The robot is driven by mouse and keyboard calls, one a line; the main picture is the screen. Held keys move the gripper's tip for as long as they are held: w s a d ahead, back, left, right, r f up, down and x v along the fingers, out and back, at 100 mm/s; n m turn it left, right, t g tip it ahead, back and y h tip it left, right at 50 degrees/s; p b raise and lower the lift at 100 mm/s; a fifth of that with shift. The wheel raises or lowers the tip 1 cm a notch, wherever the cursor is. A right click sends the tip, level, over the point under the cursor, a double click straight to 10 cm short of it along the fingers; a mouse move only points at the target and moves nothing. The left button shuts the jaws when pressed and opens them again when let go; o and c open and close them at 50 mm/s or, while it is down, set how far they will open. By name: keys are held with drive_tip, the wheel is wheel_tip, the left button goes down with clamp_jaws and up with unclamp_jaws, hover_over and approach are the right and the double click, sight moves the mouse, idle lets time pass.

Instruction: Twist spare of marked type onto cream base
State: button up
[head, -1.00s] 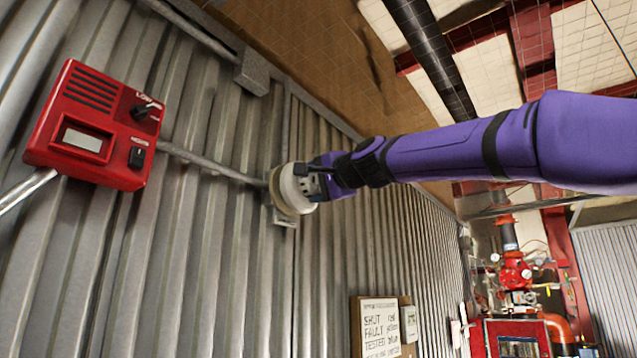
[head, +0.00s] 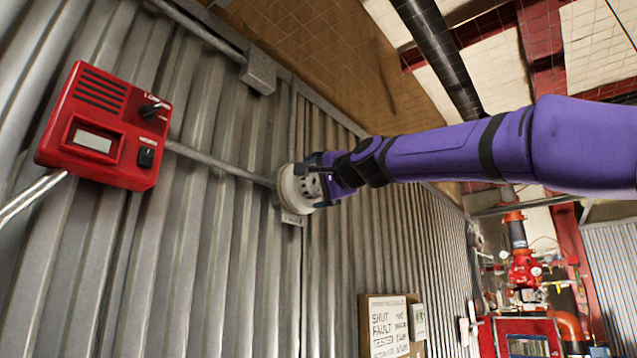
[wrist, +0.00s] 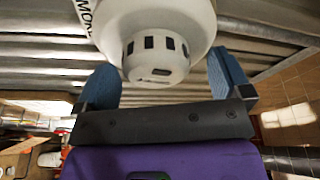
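A round white detector head (head: 299,187) stands at the corrugated wall, by a small box on the conduit. A gap shows between the nose and the right finger; the left finger is close to the nose, and contact there is unclear. My gripper (head: 322,178) is also against the detector in the head view. A cream base cannot be told apart behind it.
A red box (head: 105,126) with a knob, switch and small window is on the wall at left. Conduit (head: 215,160) runs along the wall. A lettered board (head: 388,322) is at lower centre. Red pipework (head: 523,270) stands at far right.

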drive_tip(key=v, duration=1)
drive_tip(key=shift+s+d, duration=0.2)
drive_tip(key=shift+s, duration=0.1)
